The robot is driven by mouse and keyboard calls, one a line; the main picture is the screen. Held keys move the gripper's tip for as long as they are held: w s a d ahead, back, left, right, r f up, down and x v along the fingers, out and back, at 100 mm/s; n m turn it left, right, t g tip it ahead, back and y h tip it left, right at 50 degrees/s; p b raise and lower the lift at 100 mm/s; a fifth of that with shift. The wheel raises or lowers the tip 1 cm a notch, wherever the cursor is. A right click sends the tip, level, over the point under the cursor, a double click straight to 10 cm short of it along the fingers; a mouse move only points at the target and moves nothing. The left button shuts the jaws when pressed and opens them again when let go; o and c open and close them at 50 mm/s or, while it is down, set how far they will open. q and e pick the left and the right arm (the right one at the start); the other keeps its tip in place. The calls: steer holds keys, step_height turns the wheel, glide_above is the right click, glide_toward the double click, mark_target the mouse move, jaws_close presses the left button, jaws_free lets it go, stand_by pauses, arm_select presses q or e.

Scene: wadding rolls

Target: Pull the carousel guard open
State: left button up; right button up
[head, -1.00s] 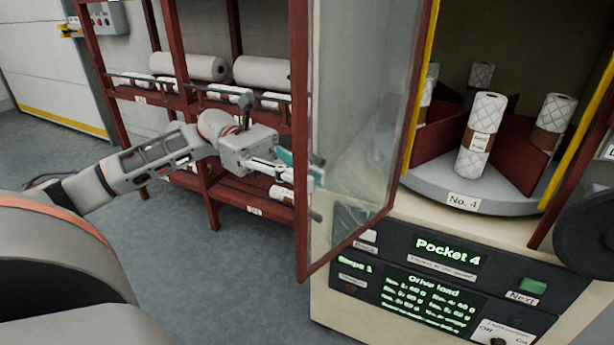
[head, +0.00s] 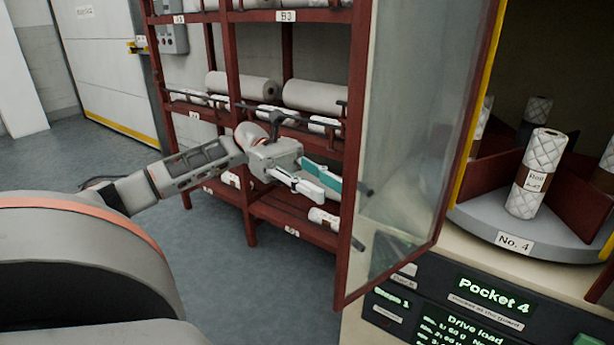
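The carousel guard (head: 408,150) is a clear pane in a dark red frame. It stands swung out to the left of the carousel opening, and the opening shows uncovered. Two dark stubs, perhaps handle mounts (head: 365,188), show near its left edge. My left gripper (head: 327,187) is just left of the guard's left edge, with its two fingers apart and nothing seen between them. It does not appear to touch the guard. The grey carousel (head: 470,222) carries patterned rolls (head: 534,172) between red dividers. My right gripper is out of view.
A red rack (head: 237,90) with white rolls stands behind my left arm. The control panel (head: 480,312), reading "Pocket 4", is below the carousel. Grey floor (head: 215,255) is clear left of the guard. A grey-white door is at the far left.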

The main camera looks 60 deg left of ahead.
arm_select(q)
steer(key=a, duration=0.5)
steer(key=shift+s+a, duration=0.1)
steer(key=shift+s, duration=0.15)
